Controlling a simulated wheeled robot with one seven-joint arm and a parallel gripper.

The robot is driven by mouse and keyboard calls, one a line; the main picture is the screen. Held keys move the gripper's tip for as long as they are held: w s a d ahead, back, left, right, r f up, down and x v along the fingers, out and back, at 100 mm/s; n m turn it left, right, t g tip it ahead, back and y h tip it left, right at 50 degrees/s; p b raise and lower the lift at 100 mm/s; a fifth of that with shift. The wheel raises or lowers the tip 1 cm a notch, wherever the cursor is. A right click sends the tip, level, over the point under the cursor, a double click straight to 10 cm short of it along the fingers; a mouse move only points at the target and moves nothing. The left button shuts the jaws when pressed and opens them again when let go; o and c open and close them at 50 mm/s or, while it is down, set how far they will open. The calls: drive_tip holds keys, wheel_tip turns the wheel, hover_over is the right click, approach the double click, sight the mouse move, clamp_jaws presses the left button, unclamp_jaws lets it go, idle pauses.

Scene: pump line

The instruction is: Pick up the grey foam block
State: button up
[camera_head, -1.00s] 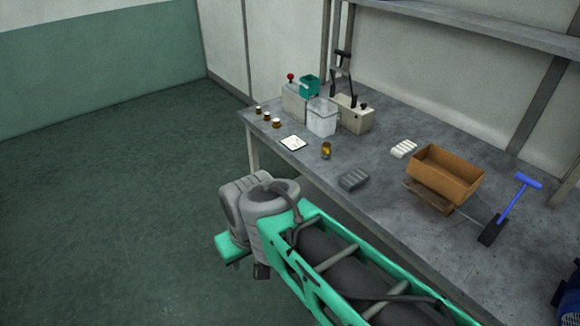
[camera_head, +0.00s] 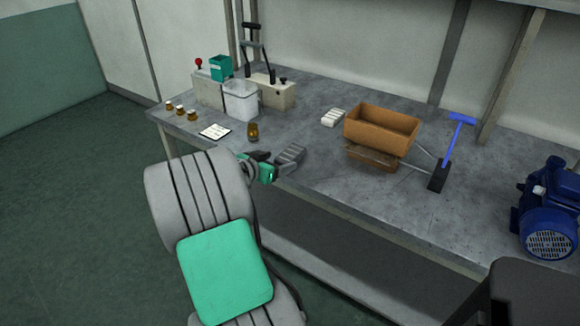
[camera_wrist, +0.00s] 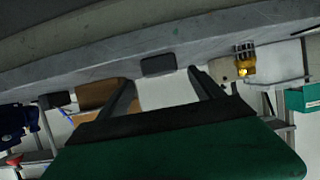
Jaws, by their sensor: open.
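The grey foam block (camera_head: 291,156) lies on the bench near its front edge, with ridges on its top. My gripper (camera_head: 272,168) is at the bench's front edge, just left of the block, its fingers pointing toward it. In the wrist view, which looks tilted over, the block (camera_wrist: 158,65) appears as a dark shape beyond and between the two spread fingertips (camera_wrist: 162,80). The gripper is open and empty. The head view does not clearly show the gap between fingers and block.
An amber jar (camera_head: 253,132) stands left of the block, near a white card (camera_head: 215,131). A white ridged block (camera_head: 333,117) and an orange-brown bin (camera_head: 381,128) stand behind and right. A blue pump (camera_head: 547,215) sits far right.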

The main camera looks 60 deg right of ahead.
sight(289, 154)
drive_tip(key=x, duration=0.5)
drive_tip(key=r+x, duration=0.1)
drive_tip(key=x, duration=0.1)
drive_tip(key=shift+d+f, duration=0.1)
drive_tip(key=shift+d, duration=0.45)
drive_tip(key=shift+c, duration=0.4)
drive_tip(key=shift+a, duration=0.1)
drive_tip(key=c, duration=1.3)
